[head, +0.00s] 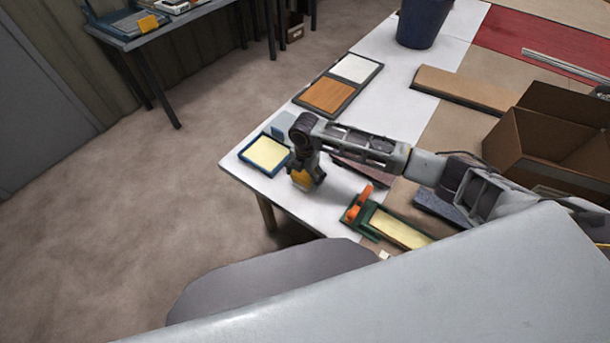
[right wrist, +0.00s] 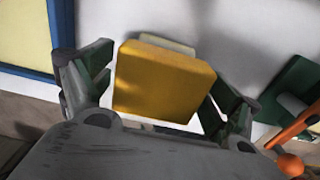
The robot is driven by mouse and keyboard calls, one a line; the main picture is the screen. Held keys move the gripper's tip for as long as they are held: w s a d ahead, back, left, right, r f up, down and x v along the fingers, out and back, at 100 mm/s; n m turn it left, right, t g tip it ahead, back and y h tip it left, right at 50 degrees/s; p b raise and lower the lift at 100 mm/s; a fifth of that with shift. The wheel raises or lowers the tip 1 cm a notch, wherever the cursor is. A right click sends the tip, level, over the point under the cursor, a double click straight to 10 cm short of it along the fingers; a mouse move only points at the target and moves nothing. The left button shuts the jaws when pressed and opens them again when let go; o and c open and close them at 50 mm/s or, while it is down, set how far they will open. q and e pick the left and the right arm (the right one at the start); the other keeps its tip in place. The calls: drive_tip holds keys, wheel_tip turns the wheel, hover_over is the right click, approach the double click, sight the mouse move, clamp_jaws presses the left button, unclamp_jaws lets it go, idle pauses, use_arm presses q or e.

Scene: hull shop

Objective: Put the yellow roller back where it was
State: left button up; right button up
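The yellow roller (head: 303,180) shows as a yellow block under my right gripper (head: 307,172), near the left corner of the white table. In the right wrist view the yellow roller (right wrist: 163,82) sits between the two fingers of my right gripper (right wrist: 158,88), which lie close along its sides and look shut on it. A pale strip shows behind its far edge. I cannot tell whether it touches the table. A blue-rimmed tray with a pale yellow inside (head: 265,153) lies just left of the gripper. My left gripper is not in view.
A green tray (head: 367,230) with an orange part lies to the right. A framed board with brown and white panels (head: 328,95) lies behind. A dark blue bucket (head: 423,22) and an open cardboard box (head: 545,125) stand farther off. A side table holds another blue tray (head: 122,24).

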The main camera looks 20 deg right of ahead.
sight(305, 172)
drive_tip(key=shift+r, duration=0.15)
wheel_tip(305, 172, up, 12)
idle(1.0)
idle(1.2)
